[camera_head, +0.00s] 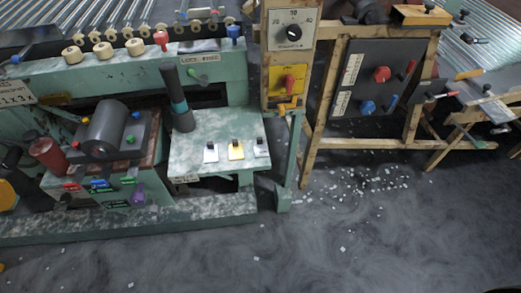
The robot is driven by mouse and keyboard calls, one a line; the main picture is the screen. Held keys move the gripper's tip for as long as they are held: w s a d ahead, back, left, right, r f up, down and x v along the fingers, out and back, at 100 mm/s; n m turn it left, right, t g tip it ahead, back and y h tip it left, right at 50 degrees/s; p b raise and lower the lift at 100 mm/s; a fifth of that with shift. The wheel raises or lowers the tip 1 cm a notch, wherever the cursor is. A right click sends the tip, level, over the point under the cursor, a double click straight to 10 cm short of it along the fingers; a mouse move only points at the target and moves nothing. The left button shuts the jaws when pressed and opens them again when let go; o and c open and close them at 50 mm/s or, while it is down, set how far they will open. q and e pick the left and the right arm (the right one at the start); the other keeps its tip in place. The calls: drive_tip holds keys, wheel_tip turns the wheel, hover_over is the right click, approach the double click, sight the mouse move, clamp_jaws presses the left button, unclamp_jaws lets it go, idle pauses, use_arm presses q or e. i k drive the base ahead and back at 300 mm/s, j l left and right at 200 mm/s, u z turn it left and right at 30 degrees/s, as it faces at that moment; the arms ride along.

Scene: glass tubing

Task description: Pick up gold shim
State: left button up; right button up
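The gold shim (236,151) lies flat on a speckled green shelf (190,150) of the machine, near the middle left of the head view. It is a small gold plate with a dark knob on top. A silver-white shim (211,154) lies to its left and another silver-white shim (261,148) to its right, each with a dark knob and apart from the gold one. Neither of my grippers shows in the head view.
A dark upright handle with a teal band (178,98) rises left of the shims. A wooden post with a dial (291,31) and a wooden-framed black panel (371,80) stand to the right. The grey floor (330,240) in front is open, with scattered white bits.

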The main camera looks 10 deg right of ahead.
sight(236, 148)
drive_tip(key=i+l, duration=0.4)
drive_tip(key=l, duration=0.15)
drive_tip(key=i+l+u, duration=0.4)
drive_tip(key=l+u, duration=0.15)
drive_tip(key=i+l+u, duration=0.1)
drive_tip(key=l+u, duration=0.15)
drive_tip(key=l, duration=0.25)
drive_tip(key=u, duration=0.45)
